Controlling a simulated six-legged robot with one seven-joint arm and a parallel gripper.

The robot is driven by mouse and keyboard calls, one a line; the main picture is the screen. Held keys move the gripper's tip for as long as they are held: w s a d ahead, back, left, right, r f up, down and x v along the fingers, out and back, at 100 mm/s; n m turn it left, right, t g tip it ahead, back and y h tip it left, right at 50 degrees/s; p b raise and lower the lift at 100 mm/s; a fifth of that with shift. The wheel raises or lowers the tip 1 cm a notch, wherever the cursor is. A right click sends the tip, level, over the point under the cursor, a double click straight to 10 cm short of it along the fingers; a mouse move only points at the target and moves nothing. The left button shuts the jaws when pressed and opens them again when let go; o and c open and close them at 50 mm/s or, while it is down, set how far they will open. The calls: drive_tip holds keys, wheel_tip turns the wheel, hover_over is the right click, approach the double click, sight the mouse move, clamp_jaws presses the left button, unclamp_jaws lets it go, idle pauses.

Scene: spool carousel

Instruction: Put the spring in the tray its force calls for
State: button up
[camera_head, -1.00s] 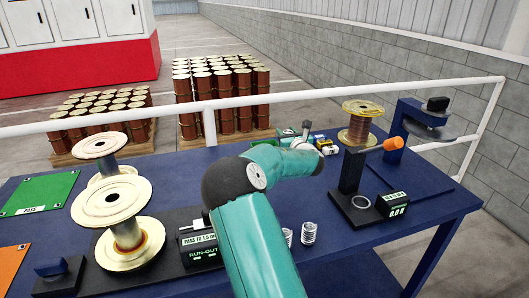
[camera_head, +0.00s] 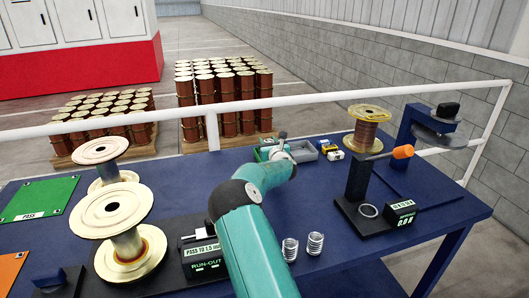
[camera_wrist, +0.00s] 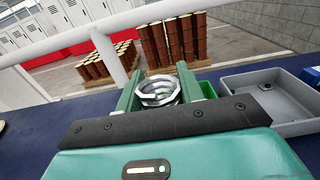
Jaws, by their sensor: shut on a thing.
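My gripper (camera_wrist: 157,98) is shut on a coiled silver spring (camera_wrist: 158,86), which stands between its two green fingers in the wrist view. A grey tray (camera_wrist: 245,84) lies just right of the fingers, and part of a green tray (camera_wrist: 208,89) shows close behind the right finger. In the head view my arm reaches to the back of the table, beside the grey tray (camera_head: 305,156); the held spring cannot be made out there. Two more springs (camera_head: 289,249) (camera_head: 315,243) stand near the front. A force tester (camera_head: 355,180) with an orange handle has a display (camera_head: 403,220) reading about 0.0 N.
Wire spools (camera_head: 108,212) and a run-out gauge (camera_head: 203,255) stand at the left. A copper spool (camera_head: 368,128) and a blue clamp-like stand (camera_head: 432,125) are at the back right. A white rail (camera_head: 330,100) runs behind the table. The right front is clear.

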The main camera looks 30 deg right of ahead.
drive_tip(key=shift+w+a+f, duration=0.1)
drive_tip(key=shift+w+f, duration=0.9)
drive_tip(key=shift+f, duration=0.15)
drive_tip(key=shift+w+f, duration=0.15)
drive_tip(key=shift+f, duration=0.25)
wheel_tip(320, 180, down, 3)
drive_tip(key=shift+r, duration=0.2)
drive_tip(key=o, duration=1.1)
drive_tip(key=shift+c, duration=0.2)
drive_tip(key=v, duration=1.2)
drive_tip(key=shift+a, duration=0.1)
